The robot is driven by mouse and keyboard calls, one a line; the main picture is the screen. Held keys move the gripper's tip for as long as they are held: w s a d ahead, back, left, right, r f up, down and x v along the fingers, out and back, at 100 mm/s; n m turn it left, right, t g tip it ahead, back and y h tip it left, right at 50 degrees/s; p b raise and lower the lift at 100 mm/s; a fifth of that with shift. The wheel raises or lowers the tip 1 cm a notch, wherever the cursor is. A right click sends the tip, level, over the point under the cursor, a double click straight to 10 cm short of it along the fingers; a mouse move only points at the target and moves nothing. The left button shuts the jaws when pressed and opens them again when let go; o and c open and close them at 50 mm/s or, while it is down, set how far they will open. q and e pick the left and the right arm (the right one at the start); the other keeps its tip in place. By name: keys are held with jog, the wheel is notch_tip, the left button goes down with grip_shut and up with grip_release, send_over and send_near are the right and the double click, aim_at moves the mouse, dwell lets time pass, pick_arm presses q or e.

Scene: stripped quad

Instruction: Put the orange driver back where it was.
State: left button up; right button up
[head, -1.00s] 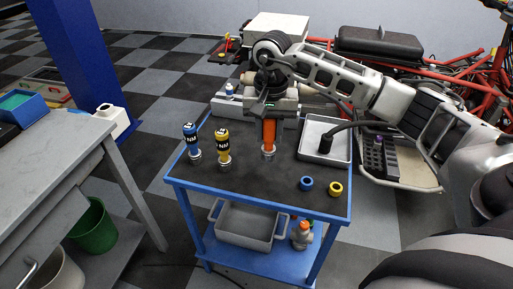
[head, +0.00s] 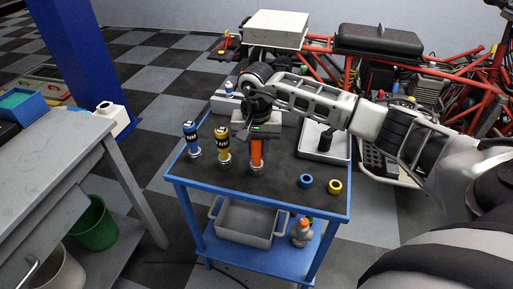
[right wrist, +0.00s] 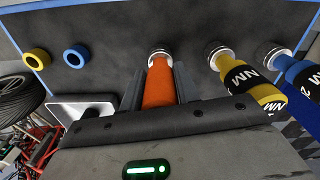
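The orange driver (head: 257,152) is upright on the dark top of the blue cart (head: 265,206), at the right end of a row with the yellow driver (head: 222,146) and the blue driver (head: 192,140). My right gripper (head: 256,143) points down from above, shut around the orange handle. In the right wrist view the orange driver (right wrist: 159,84) lies between the two fingers, its silver collar at or close to the cart top. I cannot tell whether its tip is fully seated. My left gripper is not in view.
A blue ring (head: 306,181) and a yellow ring (head: 335,187) lie at the cart's front right. A white tray (head: 338,155) with a dark object stands behind them. A grey bin (head: 245,222) is on the lower shelf. A grey bench (head: 60,160) stands at left.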

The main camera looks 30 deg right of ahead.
jog(key=shift+o, duration=1.4)
jog(key=shift+r, duration=0.1)
